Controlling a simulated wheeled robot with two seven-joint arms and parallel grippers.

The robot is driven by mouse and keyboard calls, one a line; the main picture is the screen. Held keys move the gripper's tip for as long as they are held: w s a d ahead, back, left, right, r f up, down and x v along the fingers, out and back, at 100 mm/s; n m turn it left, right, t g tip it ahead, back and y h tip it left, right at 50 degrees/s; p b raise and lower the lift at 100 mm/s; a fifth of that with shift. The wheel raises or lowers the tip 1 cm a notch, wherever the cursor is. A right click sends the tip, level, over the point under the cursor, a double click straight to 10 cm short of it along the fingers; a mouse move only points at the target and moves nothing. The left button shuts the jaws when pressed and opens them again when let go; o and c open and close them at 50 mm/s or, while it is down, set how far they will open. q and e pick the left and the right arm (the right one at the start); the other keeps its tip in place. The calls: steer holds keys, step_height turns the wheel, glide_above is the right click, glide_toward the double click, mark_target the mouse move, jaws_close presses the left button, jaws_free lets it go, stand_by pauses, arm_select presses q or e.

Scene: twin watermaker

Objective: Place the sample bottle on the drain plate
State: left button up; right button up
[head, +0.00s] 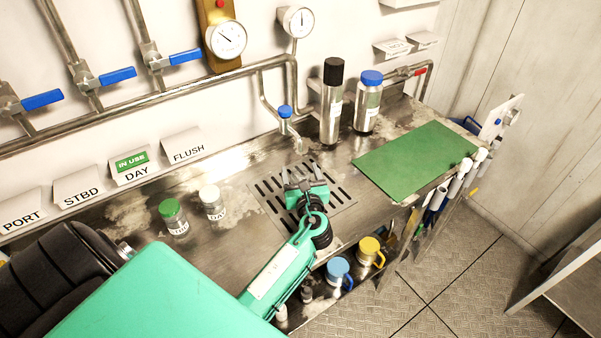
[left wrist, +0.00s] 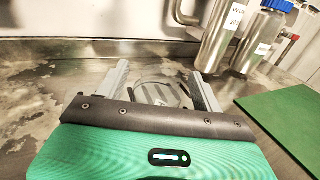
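Two small clear bottles with labels stand upright on the steel counter in the head view: one with a green cap (head: 172,211) and one with a white cap (head: 212,203). I cannot tell which is the sample bottle. The slotted drain plate (head: 338,196) is set in the counter to their right. My left gripper (head: 304,174) is over the drain plate with its fingers apart. In the left wrist view a grey, round-edged shape (left wrist: 160,92) shows between the spread fingers, with dark slots; I cannot tell what it is. My right gripper is not in view.
A steel bottle with a black top (head: 332,105) and one with a blue cap (head: 368,105) stand behind the plate. A blue-topped tap (head: 286,114) is at the wall. A green mat (head: 415,160) lies right. Blue and yellow mugs (head: 369,250) are below the front edge.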

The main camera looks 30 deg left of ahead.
arm_select(q)
steer(key=shift+r, duration=0.15)
steer(key=shift+s+d, duration=0.25)
steer(key=b+v, duration=0.2)
steer(key=v, duration=0.9)
steer(key=shift+s+d, duration=0.1)
steer(key=shift+s, duration=0.05)
steer(key=shift+r, duration=0.1)
